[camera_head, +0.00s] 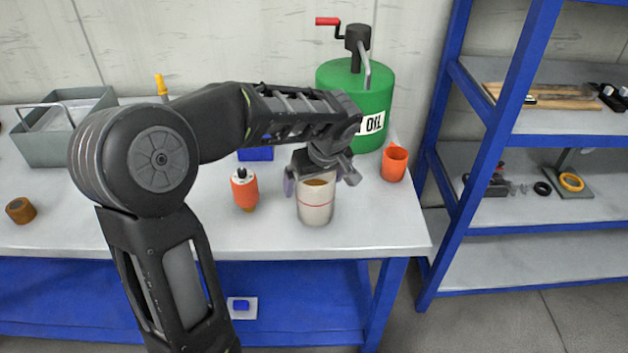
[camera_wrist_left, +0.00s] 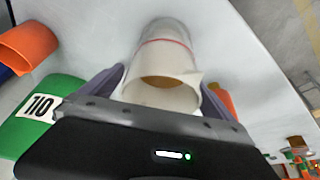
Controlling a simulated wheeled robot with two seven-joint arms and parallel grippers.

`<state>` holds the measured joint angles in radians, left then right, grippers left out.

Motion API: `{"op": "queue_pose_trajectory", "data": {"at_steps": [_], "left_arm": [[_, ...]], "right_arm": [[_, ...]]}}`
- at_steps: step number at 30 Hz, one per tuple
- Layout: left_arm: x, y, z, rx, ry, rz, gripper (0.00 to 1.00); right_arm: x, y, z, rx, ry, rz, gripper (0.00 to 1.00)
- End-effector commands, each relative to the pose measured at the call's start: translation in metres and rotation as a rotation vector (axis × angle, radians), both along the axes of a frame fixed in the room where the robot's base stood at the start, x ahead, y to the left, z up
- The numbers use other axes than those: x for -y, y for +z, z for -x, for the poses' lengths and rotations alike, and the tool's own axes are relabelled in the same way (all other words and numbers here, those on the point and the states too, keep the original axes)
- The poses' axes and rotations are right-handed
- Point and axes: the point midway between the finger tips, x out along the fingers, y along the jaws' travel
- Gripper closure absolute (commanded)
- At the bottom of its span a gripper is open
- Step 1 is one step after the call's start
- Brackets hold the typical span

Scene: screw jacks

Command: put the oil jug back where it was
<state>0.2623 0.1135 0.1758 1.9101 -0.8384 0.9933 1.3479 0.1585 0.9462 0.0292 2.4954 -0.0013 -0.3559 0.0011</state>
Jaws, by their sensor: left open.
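The oil jug (camera_head: 316,208) is a whitish cup-like vessel with a red line and brown oil inside. It stands upright on the workbench (camera_head: 375,232), near its front right part. My left gripper (camera_head: 320,178) reaches over it from above, with its open fingers on either side of the jug's upper part. In the left wrist view the jug (camera_wrist_left: 165,62) lies between the two fingers (camera_wrist_left: 162,92); whether they touch it I cannot tell. My right gripper is not in view.
A green oil drum (camera_head: 340,85) with a red crank stands behind, an orange cup (camera_head: 395,164) to the right. An orange bottle (camera_head: 244,190) stands close left of the jug. A grey toolbox (camera_head: 50,148) and brown ring (camera_head: 20,211) lie far left. Blue shelving (camera_head: 485,185) stands at right.

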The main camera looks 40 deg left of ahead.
Motion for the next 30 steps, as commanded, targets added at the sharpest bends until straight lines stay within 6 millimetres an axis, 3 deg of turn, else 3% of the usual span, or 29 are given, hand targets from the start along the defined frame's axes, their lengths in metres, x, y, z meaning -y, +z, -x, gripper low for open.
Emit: {"op": "queue_pose_trajectory", "data": {"at_steps": [8, 21, 30], "left_arm": [[0.004, 0.013, 0.001, 0.003, -0.001, 0.0, 0.0], [0.033, 0.093, 0.018, 0.004, -0.002, 0.0, 0.0], [0.04, 0.114, 0.023, 0.0, 0.0, 0.0, 0.0]], "right_arm": [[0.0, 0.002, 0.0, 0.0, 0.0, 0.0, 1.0], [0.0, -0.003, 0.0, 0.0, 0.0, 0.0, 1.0], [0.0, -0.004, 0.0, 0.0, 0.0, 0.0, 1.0]]}}
